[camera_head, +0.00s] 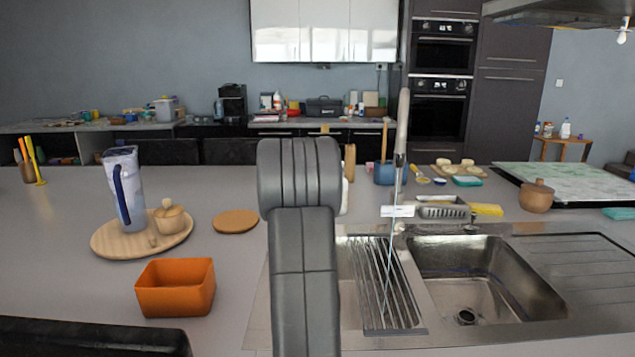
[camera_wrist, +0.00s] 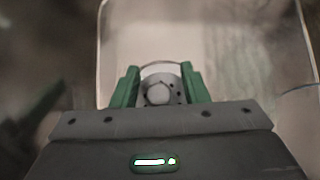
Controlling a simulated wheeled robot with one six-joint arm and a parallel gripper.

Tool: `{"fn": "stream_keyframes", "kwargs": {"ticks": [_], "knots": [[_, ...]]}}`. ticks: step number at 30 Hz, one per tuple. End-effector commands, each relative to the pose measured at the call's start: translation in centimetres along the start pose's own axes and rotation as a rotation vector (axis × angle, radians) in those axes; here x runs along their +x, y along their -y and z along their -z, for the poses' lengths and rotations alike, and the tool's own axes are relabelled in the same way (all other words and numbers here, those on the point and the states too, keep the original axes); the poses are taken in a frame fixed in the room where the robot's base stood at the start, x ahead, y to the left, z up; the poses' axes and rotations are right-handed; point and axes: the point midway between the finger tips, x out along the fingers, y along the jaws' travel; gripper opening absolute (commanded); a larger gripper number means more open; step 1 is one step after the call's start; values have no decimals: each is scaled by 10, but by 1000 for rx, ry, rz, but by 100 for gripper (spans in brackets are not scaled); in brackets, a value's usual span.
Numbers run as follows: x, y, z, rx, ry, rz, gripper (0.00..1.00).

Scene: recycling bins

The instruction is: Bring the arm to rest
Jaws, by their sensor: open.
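My arm (camera_head: 302,230) stands upright in the middle of the head view, in front of the counter. My gripper does not show in the head view, where it is hidden or out of frame. In the wrist view, my gripper (camera_wrist: 160,85) has two green fingers standing apart. A round grey part shows between them; I cannot tell whether it belongs to the gripper. No grasped object can be made out. The background beyond the fingers is blurred, with a pale, rounded shape behind them.
An orange bowl (camera_head: 175,288) and a round wooden board (camera_head: 105,242) bearing a pitcher (camera_head: 124,190) stand left of my arm. A metal sink (camera_head: 480,270) with a drying rack (camera_head: 378,285) is to the right. A wooden pot (camera_head: 536,196) stands farther right.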

Motion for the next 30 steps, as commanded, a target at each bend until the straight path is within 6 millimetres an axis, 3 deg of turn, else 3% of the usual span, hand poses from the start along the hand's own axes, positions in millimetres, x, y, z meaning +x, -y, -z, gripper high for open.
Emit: {"fn": "stream_keyframes", "kwargs": {"ticks": [3, 30], "knots": [[-16, 0, -17, 1, 2, 0, 41], [-85, 0, -84, -1, 2, 0, 41]]}}
